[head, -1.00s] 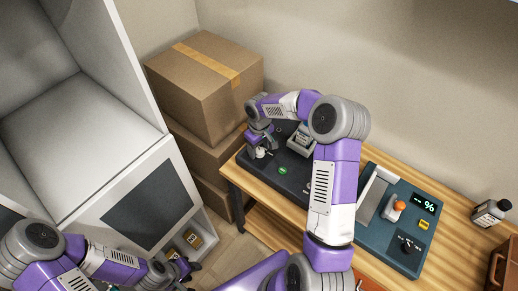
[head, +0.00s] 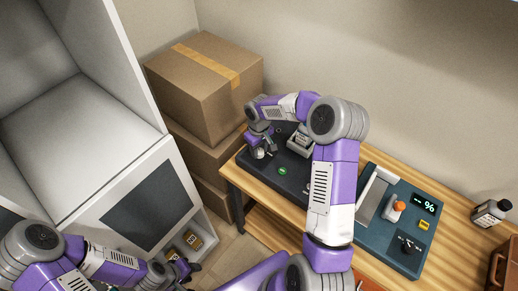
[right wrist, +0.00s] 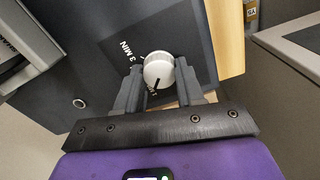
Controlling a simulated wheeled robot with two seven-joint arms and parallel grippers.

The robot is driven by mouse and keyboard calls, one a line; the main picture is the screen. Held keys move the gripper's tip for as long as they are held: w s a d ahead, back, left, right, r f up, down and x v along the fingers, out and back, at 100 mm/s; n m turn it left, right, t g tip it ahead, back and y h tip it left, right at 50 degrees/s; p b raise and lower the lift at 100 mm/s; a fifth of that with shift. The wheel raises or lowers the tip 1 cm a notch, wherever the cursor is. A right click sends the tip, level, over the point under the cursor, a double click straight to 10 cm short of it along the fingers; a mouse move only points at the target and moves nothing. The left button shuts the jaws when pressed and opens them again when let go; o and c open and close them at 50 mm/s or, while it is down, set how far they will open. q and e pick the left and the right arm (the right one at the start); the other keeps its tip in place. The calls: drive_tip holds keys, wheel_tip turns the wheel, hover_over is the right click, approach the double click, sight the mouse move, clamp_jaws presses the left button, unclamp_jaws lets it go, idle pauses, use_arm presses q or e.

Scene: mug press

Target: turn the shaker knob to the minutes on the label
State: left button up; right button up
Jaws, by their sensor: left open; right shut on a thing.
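The shaker (head: 292,187) is a dark box at the left end of the wooden table. Its round white knob (right wrist: 158,68) has a black pointer line, aimed down and slightly left in the right wrist view. "3 MIN" is printed up and left of the knob; another mark below it is partly hidden by the fingers. My right gripper (right wrist: 161,84) is shut on the knob, one finger on each side. It also shows in the head view (head: 262,146). My left gripper (head: 183,270) is open and empty, low at the left, away from the shaker.
A teal device (head: 399,236) with an orange-topped part, a display and a dial stands right of my right arm. A dark-capped bottle (head: 490,213) stands at the far right. Cardboard boxes (head: 205,85) are stacked behind, left of the table. A white cabinet (head: 140,195) fills the left.

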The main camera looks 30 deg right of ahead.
sight(260, 151)
drive_tip(key=m+b, duration=0.1)
drive_tip(key=m, duration=0.8)
drive_tip(key=shift+d+b, duration=0.1)
drive_tip(key=shift+b, duration=0.2)
drive_tip(key=shift+m, duration=0.4)
drive_tip(key=o, duration=1)
drive_tip(key=shift+o, duration=0.2)
drive_tip(key=shift+r, duration=0.1)
wheel_tip(260, 151, up, 8)
drive_tip(key=shift+f+p, duration=0.25)
drive_tip(key=shift+p, duration=0.5)
